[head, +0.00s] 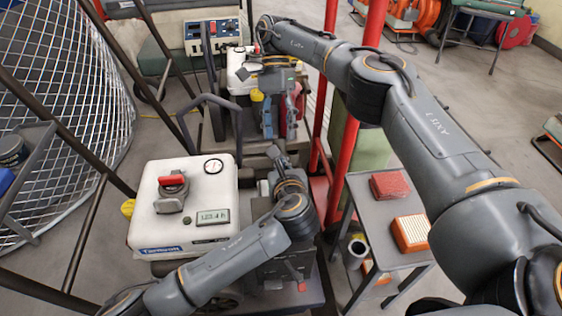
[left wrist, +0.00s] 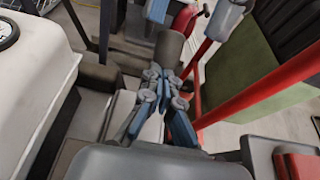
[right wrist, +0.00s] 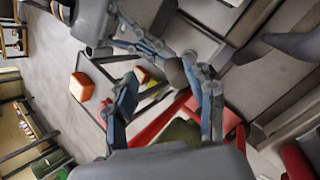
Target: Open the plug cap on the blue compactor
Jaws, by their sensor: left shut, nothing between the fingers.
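No blue compactor or plug cap can be made out for certain. My right gripper (head: 269,118) hangs over the rear machine; the right wrist view (right wrist: 168,88) shows its blue fingers spread apart. A dark rounded end (right wrist: 176,72) appears between or beyond them; whether they touch it is unclear. My left gripper (head: 277,154) is beside the front white machine, below the right gripper. The left wrist view (left wrist: 165,105) shows its fingers together and empty, with a dark grey cylinder (left wrist: 168,50) just beyond.
The front white machine (head: 200,232) has a red-topped cap (head: 172,181), a gauge and a display. Red posts (head: 345,165) rise close to my right arm. A grey side table (head: 365,205) holds red and orange boxes. A wire-mesh drum (head: 75,110) stands left.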

